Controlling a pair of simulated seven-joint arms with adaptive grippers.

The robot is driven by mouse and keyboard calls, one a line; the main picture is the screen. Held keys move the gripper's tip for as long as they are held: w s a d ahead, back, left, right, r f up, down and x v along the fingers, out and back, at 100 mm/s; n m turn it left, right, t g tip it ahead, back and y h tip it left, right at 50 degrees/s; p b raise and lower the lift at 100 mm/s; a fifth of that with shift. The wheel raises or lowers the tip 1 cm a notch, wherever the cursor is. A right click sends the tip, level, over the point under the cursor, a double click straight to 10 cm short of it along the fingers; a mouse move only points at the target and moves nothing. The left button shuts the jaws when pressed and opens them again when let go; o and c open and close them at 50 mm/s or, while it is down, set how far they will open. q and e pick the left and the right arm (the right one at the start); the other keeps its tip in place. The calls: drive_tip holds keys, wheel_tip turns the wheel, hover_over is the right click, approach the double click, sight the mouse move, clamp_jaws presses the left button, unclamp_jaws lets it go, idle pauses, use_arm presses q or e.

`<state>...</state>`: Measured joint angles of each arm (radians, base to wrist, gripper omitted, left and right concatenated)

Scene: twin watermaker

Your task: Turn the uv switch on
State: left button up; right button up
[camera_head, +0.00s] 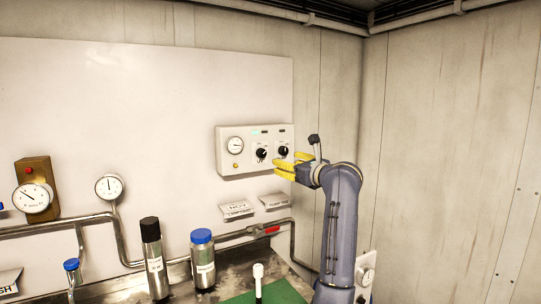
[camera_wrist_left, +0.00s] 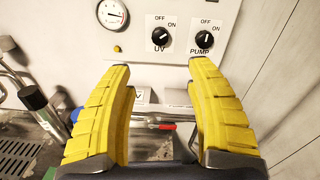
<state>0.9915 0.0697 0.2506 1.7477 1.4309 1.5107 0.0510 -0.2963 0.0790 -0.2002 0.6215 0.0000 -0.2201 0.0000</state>
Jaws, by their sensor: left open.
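A white control panel (camera_head: 236,163) is mounted on the wall and carries two black knobs. The UV knob (camera_wrist_left: 159,37) is the left one, with OFF and ON printed above it; it also shows in the head view (camera_head: 262,154). I cannot tell its exact setting. The PUMP knob (camera_wrist_left: 204,39) is to its right. My left gripper (camera_head: 287,164) has yellow fingers and is open and empty in front of the panel's lower right. In the wrist view, its spread fingertips (camera_wrist_left: 160,66) lie below the knobs, apart from the UV knob. My right gripper is not in view.
A dial gauge (camera_wrist_left: 112,14) and an orange button (camera_wrist_left: 117,49) are on the panel. Below are label plates (camera_head: 236,209), a pipe with a red-handled valve (camera_head: 265,230), and bottles (camera_head: 203,259) on the bench. A side wall (camera_head: 440,150) stands at the right.

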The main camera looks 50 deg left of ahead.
sight(263, 154)
use_arm(q)
drive_tip(key=w+a, duration=0.1)
drive_tip(key=a, duration=0.4)
drive_tip(key=w+a, duration=0.1)
drive_tip(key=a, duration=0.5)
drive_tip(key=w+a, duration=0.1)
drive_tip(key=a, duration=0.5)
drive_tip(key=shift+w, duration=0.15)
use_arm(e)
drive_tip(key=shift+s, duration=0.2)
use_arm(q)
drive_tip(key=shift+c, duration=0.2)
